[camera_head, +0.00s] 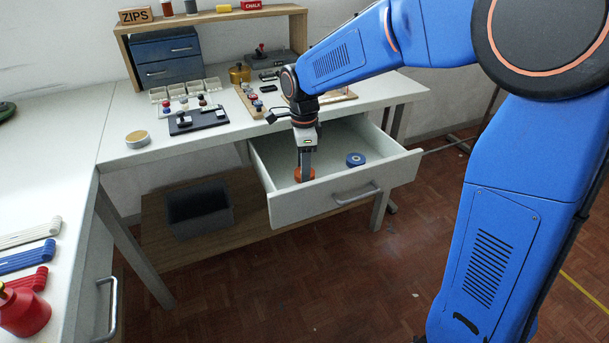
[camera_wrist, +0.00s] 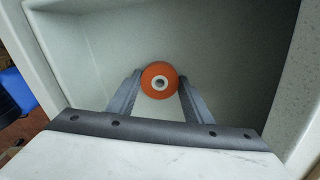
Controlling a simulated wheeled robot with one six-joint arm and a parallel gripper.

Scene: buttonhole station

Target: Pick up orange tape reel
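The orange tape reel (camera_head: 298,175) is in the open drawer (camera_head: 325,200), near its left front part, partly hidden behind my gripper (camera_head: 306,172). In the wrist view the orange reel (camera_wrist: 160,71) shows its pale hub with a dark centre, facing the camera. My gripper (camera_wrist: 160,84) points down into the drawer, with one finger on each side of the reel. The fingertips are at or very near its edges; I cannot tell whether they touch it. I also cannot tell whether the reel rests on the drawer floor.
A blue reel (camera_head: 355,159) lies to the right in the same drawer. The drawer walls stand close around my gripper. A yellowish-grey roll (camera_head: 138,139) and a dark tray (camera_head: 198,122) are on the worktop above. A grey bin (camera_head: 199,208) stands on the lower shelf.

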